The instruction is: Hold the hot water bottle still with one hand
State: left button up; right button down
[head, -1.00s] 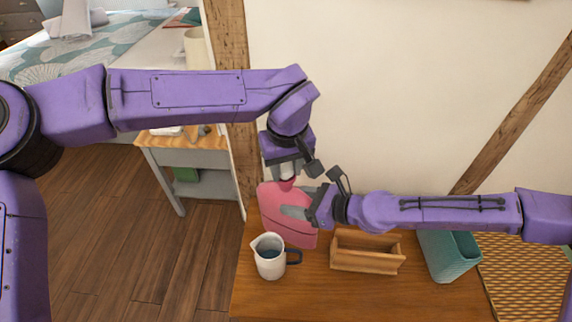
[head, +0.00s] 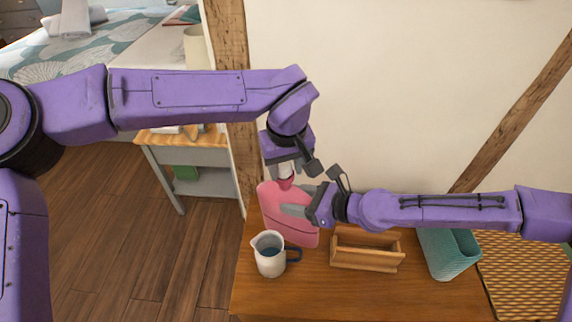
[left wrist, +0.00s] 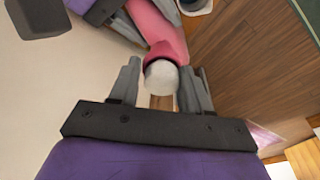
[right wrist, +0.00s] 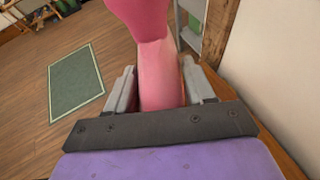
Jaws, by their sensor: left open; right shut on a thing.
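The pink hot water bottle (head: 305,232) stands at the left back of the wooden table, leaning slightly. My right gripper (head: 290,209) is shut on its body from the right side. In the right wrist view the pink body (right wrist: 160,75) lies between both fingers. The white stopper (left wrist: 161,78) sits in the dark pink neck collar (left wrist: 163,52). My left gripper (head: 287,172) comes from above, open, with its fingers on either side of the stopper. A gap shows beside the stopper in the left wrist view. The gripper hides part of the stopper in the head view.
A white jug (head: 269,256) with a dark handle stands just in front of the bottle. A wooden box (head: 366,262) and a teal basket (head: 449,256) are to the right, with a woven mat (head: 520,275) beyond. The wall is close behind. The front table middle is clear.

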pick_arm(q)
jog(key=shift+s+f, duration=0.15)
jog(key=shift+f, duration=0.1)
